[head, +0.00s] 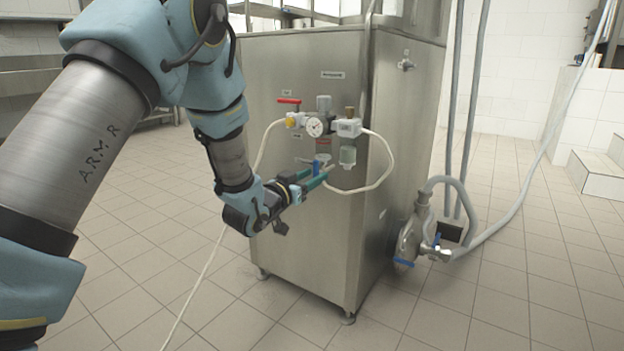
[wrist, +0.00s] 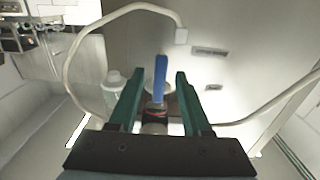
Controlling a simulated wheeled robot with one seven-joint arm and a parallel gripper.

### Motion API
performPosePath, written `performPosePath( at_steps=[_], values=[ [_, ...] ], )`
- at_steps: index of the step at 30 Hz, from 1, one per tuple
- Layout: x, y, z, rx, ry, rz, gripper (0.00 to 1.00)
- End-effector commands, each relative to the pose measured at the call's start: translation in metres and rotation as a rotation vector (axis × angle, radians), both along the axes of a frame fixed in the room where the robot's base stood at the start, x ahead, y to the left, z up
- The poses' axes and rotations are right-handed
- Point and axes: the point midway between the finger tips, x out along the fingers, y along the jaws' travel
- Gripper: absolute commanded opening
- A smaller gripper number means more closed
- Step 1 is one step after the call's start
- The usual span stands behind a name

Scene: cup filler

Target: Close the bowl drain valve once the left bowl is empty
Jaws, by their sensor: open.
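A valve with a blue lever handle (wrist: 161,78) is on the front of the steel machine (head: 305,85). In the wrist view the handle stands between the two green fingers of my gripper (wrist: 158,95), with a gap on each side. In the head view my gripper (head: 318,180) is at the machine's front panel, around the small blue handle (head: 316,167), below the gauge. The fingers are open and I see no clear contact.
A white hose (head: 392,160) loops close on the right. A pump (head: 408,240) with grey hoses stands at the machine's right.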

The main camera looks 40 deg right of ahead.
Motion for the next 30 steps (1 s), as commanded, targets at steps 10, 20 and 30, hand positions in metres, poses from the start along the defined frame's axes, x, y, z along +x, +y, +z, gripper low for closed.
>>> performPosePath(
  at_steps=[10, 20, 30],
  values=[
    [0.0011, -0.0028, 0.0001, 0.001, 0.0, 0.001, 0.47],
    [0.001, -0.0026, 0.0002, 0.001, 0.0, 0.001, 0.09],
    [0.001, -0.0025, 0.0002, 0.0, 0.0, 0.001, 0.0]
  ],
)
